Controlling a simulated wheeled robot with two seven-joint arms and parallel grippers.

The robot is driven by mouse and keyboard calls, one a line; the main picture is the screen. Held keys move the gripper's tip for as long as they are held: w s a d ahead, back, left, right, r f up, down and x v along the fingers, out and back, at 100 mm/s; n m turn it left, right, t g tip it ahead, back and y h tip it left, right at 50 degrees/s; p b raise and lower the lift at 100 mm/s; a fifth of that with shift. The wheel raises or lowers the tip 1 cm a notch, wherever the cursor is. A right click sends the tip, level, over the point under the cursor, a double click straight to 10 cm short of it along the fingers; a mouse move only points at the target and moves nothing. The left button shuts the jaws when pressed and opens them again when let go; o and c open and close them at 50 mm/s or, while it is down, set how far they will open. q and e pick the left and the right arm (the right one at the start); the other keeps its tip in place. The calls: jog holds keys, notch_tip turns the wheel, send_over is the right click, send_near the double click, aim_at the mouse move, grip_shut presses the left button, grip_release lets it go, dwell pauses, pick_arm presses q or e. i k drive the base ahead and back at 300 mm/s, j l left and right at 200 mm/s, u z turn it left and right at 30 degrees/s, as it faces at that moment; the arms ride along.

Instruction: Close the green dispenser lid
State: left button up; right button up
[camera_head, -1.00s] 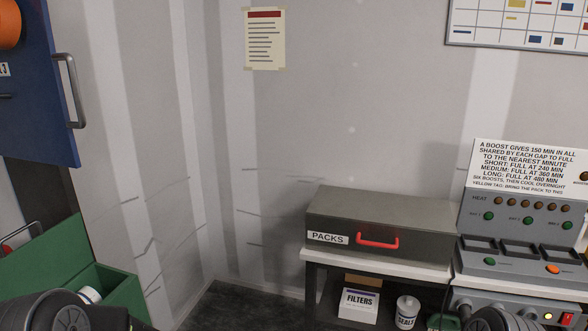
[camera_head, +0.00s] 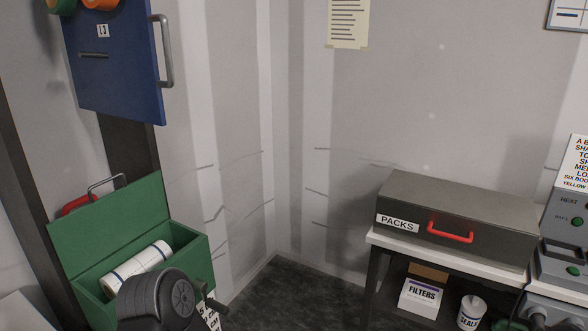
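The green dispenser (camera_head: 190,253) stands at the lower left, partly hidden by a dark joint of my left arm. Its green lid (camera_head: 110,222) stands open, tilted up at the back, with a metal handle (camera_head: 104,184) at its top edge. A white roll with dark bands (camera_head: 138,264) lies inside the open box. A white tag (camera_head: 210,318) with black letters shows by the box's front, beside a small dark part I cannot make out clearly. No fingertips of my left or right gripper can be made out.
A blue cabinet (camera_head: 112,60) with a handle hangs above the dispenser. A red item (camera_head: 74,204) shows behind the lid. A grey box labelled PACKS (camera_head: 460,205) stands on a bench at the right. Dark floor (camera_head: 310,285) lies clear between dispenser and bench.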

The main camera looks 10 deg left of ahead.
aim_at(82, 238)
jog(key=u, duration=1.45)
